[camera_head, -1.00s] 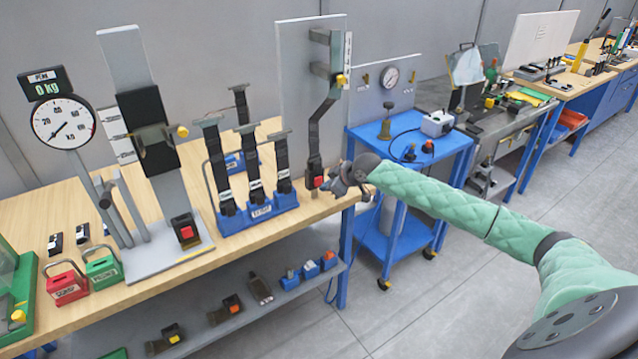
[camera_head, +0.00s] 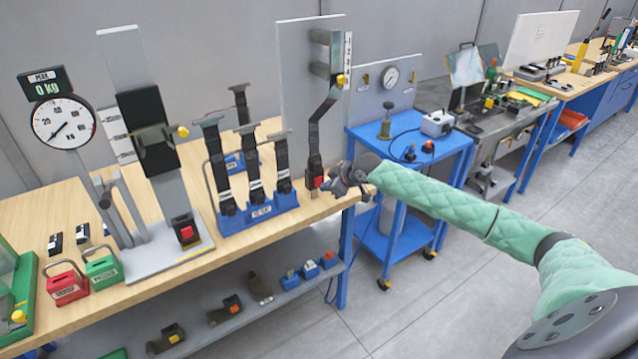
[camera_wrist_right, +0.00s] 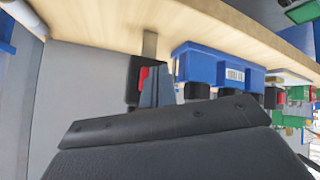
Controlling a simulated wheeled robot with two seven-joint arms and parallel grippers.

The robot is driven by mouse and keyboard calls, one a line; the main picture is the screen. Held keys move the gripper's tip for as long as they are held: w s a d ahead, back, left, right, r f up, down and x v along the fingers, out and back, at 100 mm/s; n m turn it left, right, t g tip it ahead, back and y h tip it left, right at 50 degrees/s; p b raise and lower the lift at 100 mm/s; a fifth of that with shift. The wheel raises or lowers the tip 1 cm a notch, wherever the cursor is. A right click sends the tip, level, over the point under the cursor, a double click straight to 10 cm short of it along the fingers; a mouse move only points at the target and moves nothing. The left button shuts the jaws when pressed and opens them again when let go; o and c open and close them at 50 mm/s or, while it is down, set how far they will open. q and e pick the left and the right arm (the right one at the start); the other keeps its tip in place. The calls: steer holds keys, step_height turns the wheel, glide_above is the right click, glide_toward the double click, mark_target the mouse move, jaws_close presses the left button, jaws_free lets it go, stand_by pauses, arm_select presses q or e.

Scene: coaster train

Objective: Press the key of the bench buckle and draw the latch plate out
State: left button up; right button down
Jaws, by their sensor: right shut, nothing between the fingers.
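The bench buckle (camera_head: 315,168) is a dark body with a red key (camera_head: 319,182) at the front right edge of the wooden bench, below an upright grey panel. A dark strap (camera_head: 314,140) runs down to it from the panel's bracket; I cannot make out the latch plate, which seems to be in the buckle. My right gripper (camera_head: 331,187) is shut and empty, close by the key. The right wrist view shows its blue-grey fingertips (camera_wrist_right: 157,87) beside the red key (camera_wrist_right: 143,76) and dark buckle body (camera_wrist_right: 131,84); I cannot tell whether they touch. My left gripper is not in view.
A blue rack (camera_head: 261,211) with several strap buckles stands left of the panel. Another upright stand with a red-keyed buckle (camera_head: 187,232) and a dial gauge (camera_head: 64,122) are farther left. A blue cart (camera_head: 408,160) stands right of the bench. The floor at right is clear.

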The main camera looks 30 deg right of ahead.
steer(key=shift+w, duration=0.1)
stand_by(0.7)
steer(key=shift+w+r, duration=0.1)
steer(key=shift+w, duration=0.25)
steer(key=shift+w+a, duration=0.1)
steer(key=shift+w, duration=0.35)
stand_by(0.9)
stand_by(0.3)
steer(key=shift+s+p, duration=0.15)
steer(key=shift+p, duration=0.15)
steer(key=shift+s+p, duration=0.35)
steer(key=shift+s, duration=0.4)
